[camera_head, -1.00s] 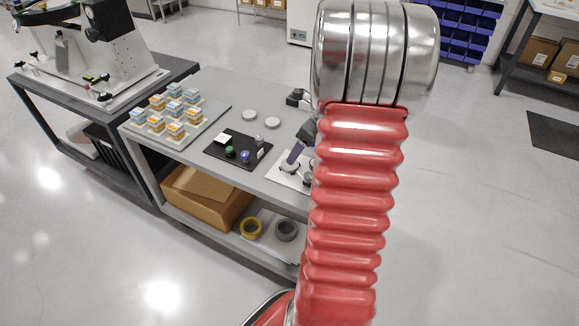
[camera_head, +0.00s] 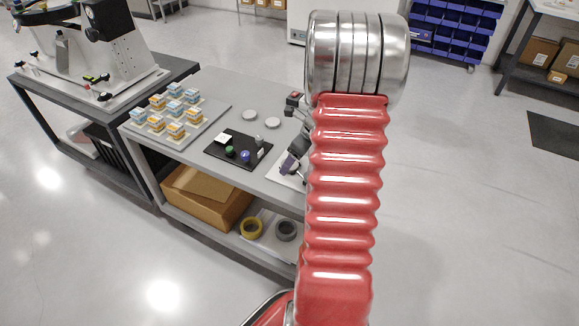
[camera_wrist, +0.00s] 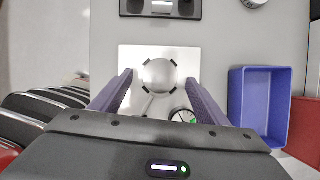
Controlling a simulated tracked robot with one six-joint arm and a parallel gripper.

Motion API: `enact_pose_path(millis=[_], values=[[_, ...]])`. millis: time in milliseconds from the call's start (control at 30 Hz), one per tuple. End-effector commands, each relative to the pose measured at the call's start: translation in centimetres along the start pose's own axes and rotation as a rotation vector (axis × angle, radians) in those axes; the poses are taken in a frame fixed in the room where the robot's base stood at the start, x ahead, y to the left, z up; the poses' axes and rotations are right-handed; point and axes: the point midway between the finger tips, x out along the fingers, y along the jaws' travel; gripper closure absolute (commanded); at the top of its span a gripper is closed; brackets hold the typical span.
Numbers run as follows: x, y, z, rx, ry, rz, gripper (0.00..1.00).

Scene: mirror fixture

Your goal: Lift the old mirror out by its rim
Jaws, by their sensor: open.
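A round silvery disc (camera_wrist: 160,75), which looks like the mirror, sits on a pale square plate (camera_wrist: 131,56) in the wrist view. Several small dark clips stand around its rim. My gripper (camera_wrist: 160,76) has two purple fingers, spread wide on the left and right of the disc with a gap on each side; nothing is between them in grip. I cannot tell the height of the fingertips above the plate. In the head view my gripper (camera_head: 290,165) is at the plate (camera_head: 287,181), partly hidden behind my red arm, and the disc is hidden.
A small round green-and-dark item (camera_wrist: 183,115) is beside the right finger. A blue bin (camera_wrist: 236,100) and a red bin (camera_wrist: 307,130) stand to the right; a dark box (camera_wrist: 160,9) lies beyond. A black tray (camera_head: 225,153) and two pale discs (camera_head: 249,115) are on the bench.

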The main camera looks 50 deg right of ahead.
Motion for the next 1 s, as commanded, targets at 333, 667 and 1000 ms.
enact_pose_path(millis=[333,667,1000], values=[[1.09,-0.03,-0.02,0.0,0.0,-0.001,0.32],[1.07,-0.04,-0.04,0.001,0.0,-0.001,0.32],[1.06,-0.05,-0.05,0.001,0.0,-0.001,0.54]])
